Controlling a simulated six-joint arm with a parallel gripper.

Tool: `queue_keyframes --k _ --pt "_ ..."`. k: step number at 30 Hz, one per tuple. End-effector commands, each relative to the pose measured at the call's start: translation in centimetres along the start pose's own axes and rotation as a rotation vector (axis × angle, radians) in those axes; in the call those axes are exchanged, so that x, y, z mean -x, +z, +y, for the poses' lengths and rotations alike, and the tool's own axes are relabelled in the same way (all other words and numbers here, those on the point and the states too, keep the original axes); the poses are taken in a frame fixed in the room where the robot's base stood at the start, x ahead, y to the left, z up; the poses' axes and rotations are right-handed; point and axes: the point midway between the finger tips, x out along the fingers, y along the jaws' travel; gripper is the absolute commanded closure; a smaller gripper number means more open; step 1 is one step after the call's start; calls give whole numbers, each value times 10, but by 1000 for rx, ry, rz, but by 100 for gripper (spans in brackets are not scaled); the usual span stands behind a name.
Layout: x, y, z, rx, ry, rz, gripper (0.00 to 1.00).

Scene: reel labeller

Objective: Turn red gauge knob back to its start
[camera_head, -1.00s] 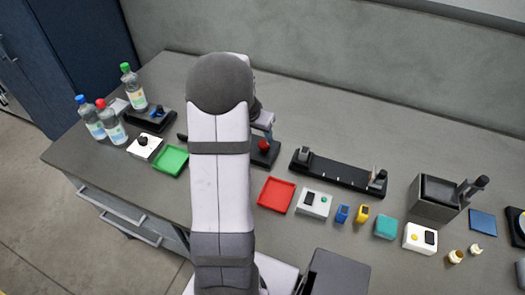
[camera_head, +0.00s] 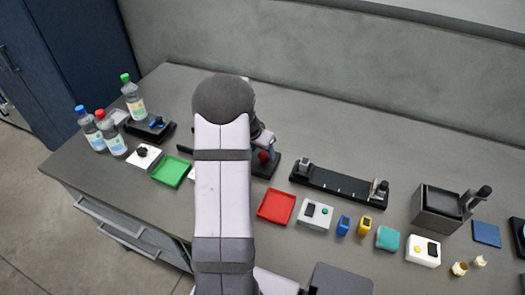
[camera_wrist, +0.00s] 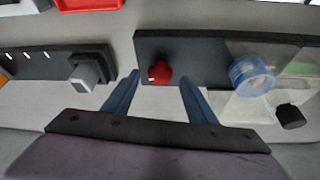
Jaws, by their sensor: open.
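The red gauge knob (camera_head: 264,156) stands on a dark base (camera_head: 264,168) behind and to the right of my arm in the head view. In the wrist view the red knob (camera_wrist: 160,72) sits at the left part of the dark base (camera_wrist: 190,50). My gripper (camera_wrist: 160,76) is open, with its blue fingers on either side of the knob and a gap to each. I cannot tell how deep the fingertips reach around it. In the head view my gripper (camera_head: 263,138) is partly hidden and close to the knob.
A clear, blue-rimmed reel (camera_wrist: 252,77) is on the same base, right of the knob. A black rail (camera_head: 340,185) with end blocks lies to the right, a red tray (camera_head: 277,206) in front. A green tray (camera_head: 171,171) and bottles (camera_head: 115,137) are left.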

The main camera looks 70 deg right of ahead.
Motion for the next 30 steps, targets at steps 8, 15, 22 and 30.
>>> queue_keyframes --k 8,15,22,30 --pt "-17 0 0 -1 0 1 48" --pt "-19 -1 0 0 -1 2 48" --pt "-19 0 0 0 -1 1 84" --pt "-18 0 1 23 -10 -2 89"
